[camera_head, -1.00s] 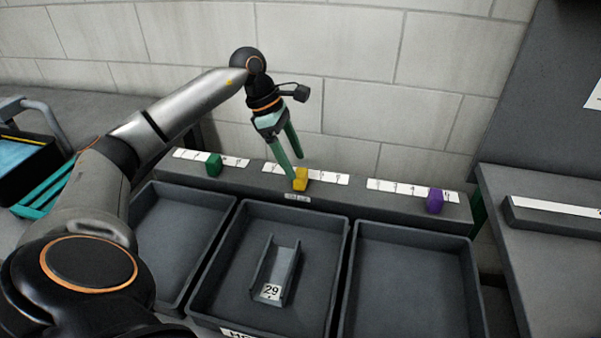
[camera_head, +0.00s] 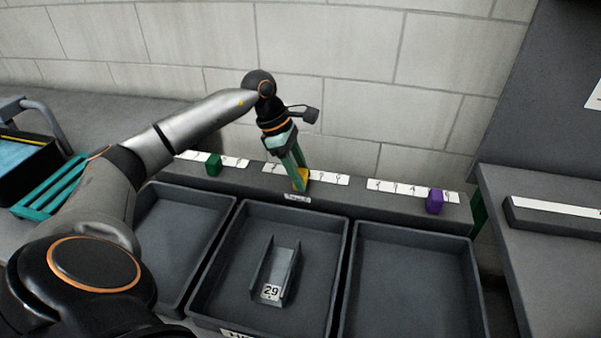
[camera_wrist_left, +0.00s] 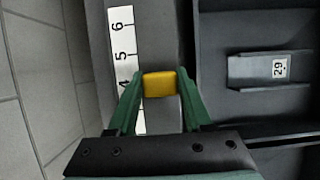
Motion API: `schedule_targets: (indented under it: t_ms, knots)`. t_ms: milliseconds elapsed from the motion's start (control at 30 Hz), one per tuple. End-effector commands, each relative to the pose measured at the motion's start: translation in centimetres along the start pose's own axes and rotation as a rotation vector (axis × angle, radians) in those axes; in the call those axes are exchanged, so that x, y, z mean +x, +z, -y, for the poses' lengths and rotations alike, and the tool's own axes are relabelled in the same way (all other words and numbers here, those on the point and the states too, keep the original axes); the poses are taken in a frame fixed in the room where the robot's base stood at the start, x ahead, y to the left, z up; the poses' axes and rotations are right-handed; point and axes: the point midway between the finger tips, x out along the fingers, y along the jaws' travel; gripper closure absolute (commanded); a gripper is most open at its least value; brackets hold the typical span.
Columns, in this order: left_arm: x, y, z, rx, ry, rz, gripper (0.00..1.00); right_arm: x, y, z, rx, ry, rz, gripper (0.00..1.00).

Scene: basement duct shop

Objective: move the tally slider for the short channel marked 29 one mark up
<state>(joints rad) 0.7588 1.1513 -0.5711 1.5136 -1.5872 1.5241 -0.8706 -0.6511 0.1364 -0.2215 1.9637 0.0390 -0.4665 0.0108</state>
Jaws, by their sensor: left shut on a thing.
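The short grey channel marked 29 (camera_head: 275,274) lies in the middle tray, and it also shows in the left wrist view (camera_wrist_left: 262,70). Behind that tray, the yellow slider (camera_head: 301,180) sits on the ledge beside the middle white number strip (camera_head: 331,179). In the left wrist view the yellow slider (camera_wrist_left: 160,84) is between my green fingertips, and the strip (camera_wrist_left: 123,50) shows 4, 5 and 6 next to it. My left gripper (camera_head: 299,177) is shut on the yellow slider. Its fingers hide part of the strip. My right gripper is not in view.
A green slider (camera_head: 214,165) and a purple slider (camera_head: 435,201) sit on the same ledge (camera_head: 365,204) at left and right. The middle tray (camera_head: 341,262) stands between two empty-looking trays. A block wall (camera_head: 350,90) rises close behind the ledge.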

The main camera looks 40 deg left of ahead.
Motion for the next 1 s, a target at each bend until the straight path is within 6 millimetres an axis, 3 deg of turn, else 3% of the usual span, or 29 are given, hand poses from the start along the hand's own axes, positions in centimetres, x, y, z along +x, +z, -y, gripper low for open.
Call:
schedule_targets:
  t_ms: [67,367,1000]
  knots:
    - [-0.03,0.00,0.01,0.000,0.000,0.000,0.66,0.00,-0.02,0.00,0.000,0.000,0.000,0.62]
    - [-0.05,-0.01,0.01,0.000,0.000,0.000,1.00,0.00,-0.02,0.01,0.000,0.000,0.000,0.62]
    - [-0.08,-0.01,0.00,0.000,0.000,0.000,1.00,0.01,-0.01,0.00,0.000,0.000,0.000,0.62]
